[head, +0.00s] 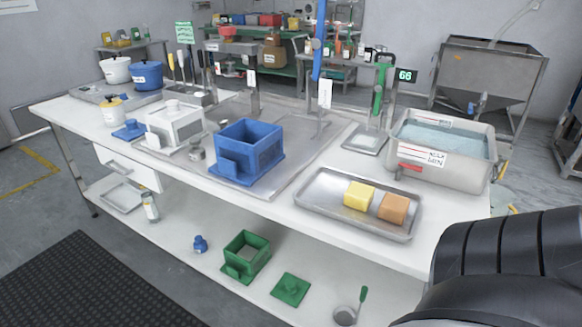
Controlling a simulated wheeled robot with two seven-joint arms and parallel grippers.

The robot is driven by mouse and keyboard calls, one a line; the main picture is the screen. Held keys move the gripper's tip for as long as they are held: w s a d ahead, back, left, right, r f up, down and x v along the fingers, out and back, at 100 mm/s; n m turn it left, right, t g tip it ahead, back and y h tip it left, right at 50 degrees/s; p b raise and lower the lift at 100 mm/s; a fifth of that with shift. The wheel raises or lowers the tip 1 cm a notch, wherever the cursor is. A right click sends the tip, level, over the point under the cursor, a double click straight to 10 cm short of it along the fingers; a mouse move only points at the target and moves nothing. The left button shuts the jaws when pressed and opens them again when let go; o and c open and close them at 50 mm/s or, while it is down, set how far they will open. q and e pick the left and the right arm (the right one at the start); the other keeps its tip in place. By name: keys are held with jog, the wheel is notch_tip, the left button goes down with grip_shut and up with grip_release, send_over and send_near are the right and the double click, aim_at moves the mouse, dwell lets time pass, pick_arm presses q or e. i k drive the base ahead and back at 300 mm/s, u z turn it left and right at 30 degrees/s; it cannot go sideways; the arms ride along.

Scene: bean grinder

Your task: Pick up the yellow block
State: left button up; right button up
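The yellow block (359,196) sits on a grey metal tray (318,205) near the front right of the white table. An orange-brown block (393,207) is on the same tray, just right of the yellow one. A dark segmented part of my arm fills the lower right corner. Neither of my grippers is in view, so I cannot see their fingers.
Behind the tray stands a grey basin (467,172) of water with a red handle. A blue box (249,150) and a white box (175,125) stand to the left. A green-handled stand (379,92) is behind the tray. The lower shelf holds a green box (246,255).

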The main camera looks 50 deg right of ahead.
aim_at(359, 196)
jog(key=u, duration=0.05)
jog(key=i, duration=1.15)
jog(key=z, duration=2.1)
